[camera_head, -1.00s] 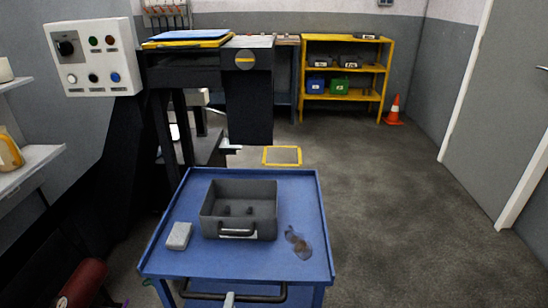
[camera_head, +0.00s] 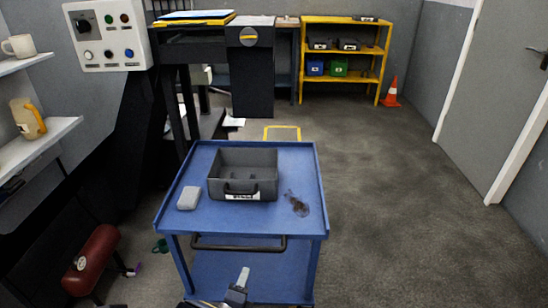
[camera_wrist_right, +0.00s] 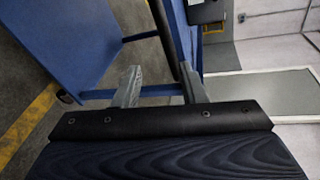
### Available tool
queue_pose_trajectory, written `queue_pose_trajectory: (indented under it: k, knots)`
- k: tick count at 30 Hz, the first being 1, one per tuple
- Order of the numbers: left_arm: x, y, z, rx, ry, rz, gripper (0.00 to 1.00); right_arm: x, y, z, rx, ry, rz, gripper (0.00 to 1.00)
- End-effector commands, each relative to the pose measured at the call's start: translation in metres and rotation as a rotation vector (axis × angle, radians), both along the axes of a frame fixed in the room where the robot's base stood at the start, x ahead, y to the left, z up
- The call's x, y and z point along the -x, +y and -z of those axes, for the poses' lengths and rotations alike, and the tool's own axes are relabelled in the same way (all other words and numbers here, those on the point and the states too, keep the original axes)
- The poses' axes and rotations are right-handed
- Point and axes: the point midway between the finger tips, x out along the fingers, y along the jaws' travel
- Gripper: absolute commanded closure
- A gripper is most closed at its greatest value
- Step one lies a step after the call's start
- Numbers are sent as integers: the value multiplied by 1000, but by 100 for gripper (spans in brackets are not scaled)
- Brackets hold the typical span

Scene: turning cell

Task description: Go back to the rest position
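My right gripper (camera_head: 241,281) shows at the bottom of the head view, in front of the blue cart (camera_head: 313,190) and lower in the picture than its dark handle (camera_head: 240,246). In the right wrist view its two fingers (camera_wrist_right: 160,86) stand apart with nothing held between them. The cart's handle (camera_wrist_right: 163,38) shows beyond the fingertips there. My left gripper is not in view.
A grey bin (camera_head: 243,188) and a light grey block (camera_head: 188,198) sit on the cart top, beside a dark stain (camera_head: 297,204). A red cylinder (camera_head: 93,262) lies at lower left. Open floor (camera_head: 400,220) extends to the right.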

Motion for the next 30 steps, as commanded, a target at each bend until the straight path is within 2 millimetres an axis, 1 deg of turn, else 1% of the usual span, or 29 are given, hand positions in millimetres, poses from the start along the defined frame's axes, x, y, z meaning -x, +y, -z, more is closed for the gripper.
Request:
queue_pose_trajectory:
  k: [5,8,11,14,16,17,18,20,21,23,24,26,27,29,30]
  knots:
    - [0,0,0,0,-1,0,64,-7,-30,-18,-169,21,163,62]
    - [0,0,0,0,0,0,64,-9,-54,-30,-300,32,291,62]
    - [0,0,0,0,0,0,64,-10,-83,-43,-455,37,449,62]
    - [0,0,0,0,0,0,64,-6,-118,-57,-649,33,649,62]
    - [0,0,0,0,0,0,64,1,-149,-68,-821,18,833,62]
    - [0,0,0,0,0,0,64,5,-163,-73,-902,7,922,62]
    - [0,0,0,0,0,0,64,13,-181,-79,-1013,-10,1045,62]
    - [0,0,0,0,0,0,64,26,-207,-87,-1178,-49,1233,62]
    - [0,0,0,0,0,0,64,36,-221,-92,-1286,-78,1354,62]
    - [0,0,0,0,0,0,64,52,-241,-100,-1441,-133,1538,62]
    - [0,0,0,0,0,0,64,64,-252,-105,-1542,-175,1659,62]
    - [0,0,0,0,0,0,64,81,-267,-113,-1690,-246,1840,62]
    - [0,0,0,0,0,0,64,93,-274,-118,-1785,-298,1958,62]
    - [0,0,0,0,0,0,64,110,-284,-126,-1925,-386,2135,62]
    - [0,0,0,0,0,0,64,121,-289,-132,-2014,-449,2251,62]
